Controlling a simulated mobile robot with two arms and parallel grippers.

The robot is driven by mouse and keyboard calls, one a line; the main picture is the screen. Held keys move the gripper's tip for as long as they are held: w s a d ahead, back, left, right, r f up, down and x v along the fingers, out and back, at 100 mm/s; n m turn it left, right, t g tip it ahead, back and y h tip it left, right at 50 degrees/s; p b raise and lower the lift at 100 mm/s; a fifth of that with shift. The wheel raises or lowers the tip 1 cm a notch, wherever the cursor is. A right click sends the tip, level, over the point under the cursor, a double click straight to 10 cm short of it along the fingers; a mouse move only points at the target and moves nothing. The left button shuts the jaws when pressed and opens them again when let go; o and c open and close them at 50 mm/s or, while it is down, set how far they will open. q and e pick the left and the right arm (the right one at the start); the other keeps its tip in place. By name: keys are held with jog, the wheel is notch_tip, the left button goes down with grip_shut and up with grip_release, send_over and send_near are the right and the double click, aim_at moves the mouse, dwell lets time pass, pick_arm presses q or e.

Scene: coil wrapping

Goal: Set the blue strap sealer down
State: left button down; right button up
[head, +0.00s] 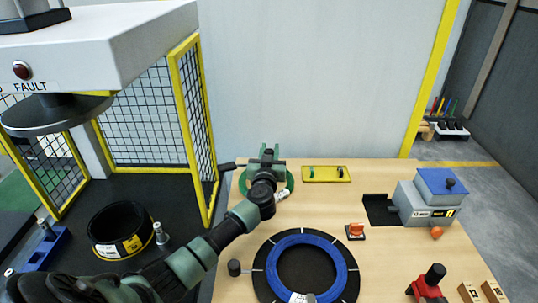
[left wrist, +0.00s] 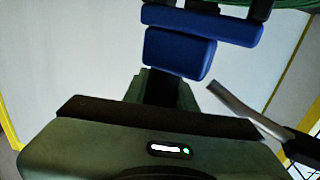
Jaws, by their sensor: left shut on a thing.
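My left gripper (head: 267,160) is at the far left of the table, over a green ring (head: 242,182). It is shut on the blue strap sealer. The sealer's blue body (left wrist: 180,52) shows in the left wrist view beyond my dark finger parts (left wrist: 165,88), with a grey lever (left wrist: 240,105) to its right. In the head view my gripper hides most of the sealer, and a dark handle end sticks out to the left. I cannot tell whether the sealer touches the table. My right gripper is not in view.
A blue coil (head: 341,272) lies on a black round stand at the table's front. A yellow tray (head: 343,180) sits to the gripper's right.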

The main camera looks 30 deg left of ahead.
pick_arm(q)
jog(key=shift+a+f, duration=0.15)
jog(key=shift+a, duration=0.05)
jog(key=c, duration=1.1)
grip_release()
jog(key=shift+f, duration=0.15)
jog(key=shift+c, duration=0.2)
